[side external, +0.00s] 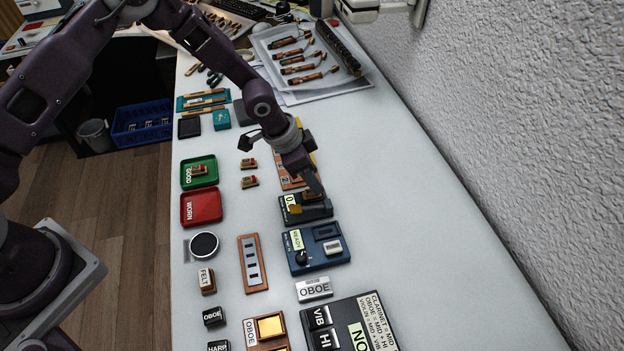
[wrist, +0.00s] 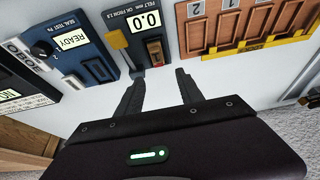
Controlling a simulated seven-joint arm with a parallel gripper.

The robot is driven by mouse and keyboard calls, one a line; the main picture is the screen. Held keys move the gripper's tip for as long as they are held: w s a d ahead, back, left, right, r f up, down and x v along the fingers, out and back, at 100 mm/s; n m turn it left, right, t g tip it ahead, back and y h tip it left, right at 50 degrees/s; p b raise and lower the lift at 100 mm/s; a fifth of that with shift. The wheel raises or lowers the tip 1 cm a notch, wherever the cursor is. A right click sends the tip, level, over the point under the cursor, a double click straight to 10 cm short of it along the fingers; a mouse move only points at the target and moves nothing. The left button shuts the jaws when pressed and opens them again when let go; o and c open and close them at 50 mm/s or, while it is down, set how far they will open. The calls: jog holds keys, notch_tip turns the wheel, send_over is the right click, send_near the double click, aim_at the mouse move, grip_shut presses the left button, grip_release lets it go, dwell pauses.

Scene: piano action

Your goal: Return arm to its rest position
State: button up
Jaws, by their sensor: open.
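My gripper (side external: 316,190) is over the worktable (side external: 400,215), right at the black felt gauge (side external: 291,218). In the wrist view my gripper (wrist: 158,82) has its two dark fingers spread, with nothing between them. The gauge (wrist: 112,18) reads 0.0 there. A small wood-and-red part (wrist: 155,52) sits on the gauge just beyond the fingertips, with a yellow piece beside it. From the wrist view I cannot tell whether a finger touches the gauge.
A blue READY tester (side external: 300,268) stands in front of the gauge. A slotted orange rack (side external: 286,182) is close behind it. A green GOOD tray (side external: 185,182) holds one part; a red WORN tray (side external: 201,208) looks empty. The rough wall (side external: 500,120) bounds the right side.

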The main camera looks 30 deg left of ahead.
jog(key=shift+r, duration=1.55)
jog(key=shift+a+r, duration=0.15)
jog(key=shift+r, duration=0.05)
jog(key=s+a+r+n+y, duration=0.1)
jog(key=s+a+r, duration=0.3)
jog(key=r, duration=0.4)
jog(key=s+a+r+n+t+y, duration=0.15)
jog(key=s+a+r, duration=0.25)
jog(key=r, duration=0.4)
jog(key=s+a+r+n+y, duration=0.2)
jog(key=s+a+r, duration=0.2)
jog(key=r, duration=0.4)
jog(key=s+a+r+n, duration=0.1)
jog(key=s+r+n, duration=0.1)
jog(key=s, duration=0.8)
jog(key=s+a+r+n+h, duration=0.1)
jog(key=s+r+n, duration=0.1)
jog(key=s, duration=0.8)
jog(key=shift+r+t, duration=0.4)
jog(key=shift+t, duration=0.05)
jog(key=shift+s+a+n, duration=0.1)
jog(key=shift+n, duration=0.15)
jog(key=shift+c, duration=0.4)
